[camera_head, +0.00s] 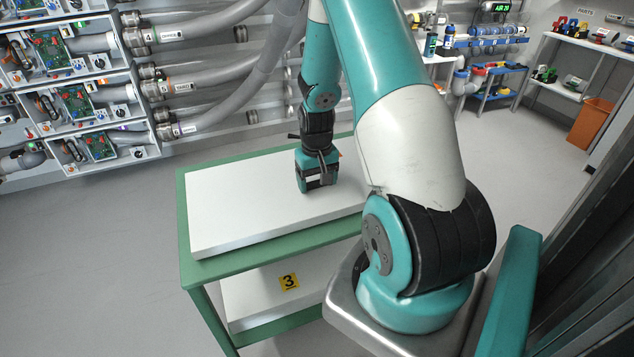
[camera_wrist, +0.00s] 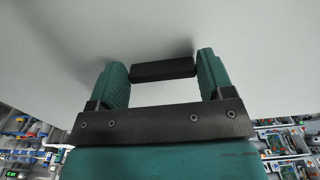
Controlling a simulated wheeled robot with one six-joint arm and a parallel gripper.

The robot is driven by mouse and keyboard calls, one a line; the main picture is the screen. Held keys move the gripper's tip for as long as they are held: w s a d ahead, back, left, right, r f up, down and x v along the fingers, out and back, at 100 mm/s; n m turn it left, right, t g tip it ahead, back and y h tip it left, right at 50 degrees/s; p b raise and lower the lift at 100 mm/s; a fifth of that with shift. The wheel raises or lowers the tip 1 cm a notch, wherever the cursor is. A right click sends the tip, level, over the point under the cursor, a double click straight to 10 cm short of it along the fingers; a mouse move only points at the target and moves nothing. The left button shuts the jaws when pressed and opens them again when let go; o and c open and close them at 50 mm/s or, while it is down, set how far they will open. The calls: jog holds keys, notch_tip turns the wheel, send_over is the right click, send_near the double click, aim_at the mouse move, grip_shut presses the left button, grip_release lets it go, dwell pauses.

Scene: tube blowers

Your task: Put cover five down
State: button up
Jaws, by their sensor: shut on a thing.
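A large white cover (camera_head: 240,205) lies over the green cart's top, flat or nearly so. I cannot tell whether it rests fully on it. No number shows on this cover. My gripper (camera_head: 318,182) points down at the cover's middle. In the wrist view, the teal fingers of my gripper (camera_wrist: 163,72) are shut on the cover's black handle (camera_wrist: 163,71), with the pale cover face (camera_wrist: 150,30) behind it.
Open blower boxes (camera_head: 85,105) with circuit boards and tubes line the back left wall. An orange bin (camera_head: 592,122) stands at the right. The floor left of the cart is clear.

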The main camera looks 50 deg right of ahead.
jog(key=shift+f, duration=0.45)
jog(key=shift+f, duration=0.1)
jog(key=o, duration=1.3)
jog(key=shift+c, duration=0.2)
notch_tip(320, 180, up, 12)
jog(key=w+a+r+n+t+y, duration=0.15)
jog(key=a+r, duration=0.25)
jog(key=a, duration=0.5)
jog(key=a+r+n, duration=0.3)
jog(key=a, duration=0.6)
jog(key=s+a+r+n+y, duration=0.1)
jog(key=s+a+r+n, duration=0.2)
jog(key=s+a, duration=0.4)
jog(key=s+a+r+n+g+y, duration=0.1)
jog(key=s+a+r+n+y, duration=0.1)
jog(key=s+a+n, duration=0.3)
jog(key=s+a+r+b, duration=0.1)
jog(key=s+a, duration=0.2)
jog(key=a, duration=0.4)
jog(key=shift+s+a+r+n, duration=0.15)
jog(key=shift+s+a+n, duration=0.1)
jog(key=shift+a+n, duration=0.1)
jog(key=shift+g, duration=0.25)
